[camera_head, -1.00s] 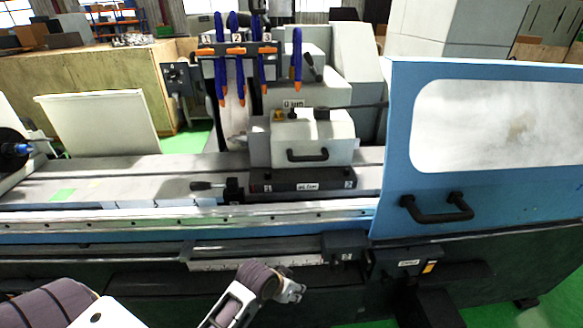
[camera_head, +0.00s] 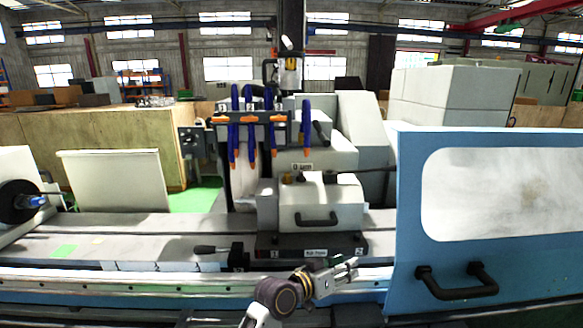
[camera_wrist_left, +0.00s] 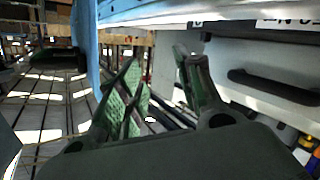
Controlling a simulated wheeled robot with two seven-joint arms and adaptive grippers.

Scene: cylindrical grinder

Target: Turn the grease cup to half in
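A small brass-coloured fitting (camera_head: 288,178), which may be the grease cup, sits on top of the white tailstock block (camera_head: 330,195) in the head view. It is too small to read its setting. My left gripper (camera_head: 352,270) is in front of the tailstock's dark base, lower than the fitting and to its right. In the left wrist view the gripper's two fingers (camera_wrist_left: 156,60) stand apart with nothing between them. I cannot make out the grease cup in the wrist view. My right gripper is not in view.
A black bar handle (camera_head: 318,219) is on the tailstock front; a black handle also shows in the wrist view (camera_wrist_left: 275,88). A lever (camera_head: 212,249) sticks out left of the base. Blue coolant hoses (camera_head: 250,125) hang behind. The blue door (camera_head: 405,215) stands at right.

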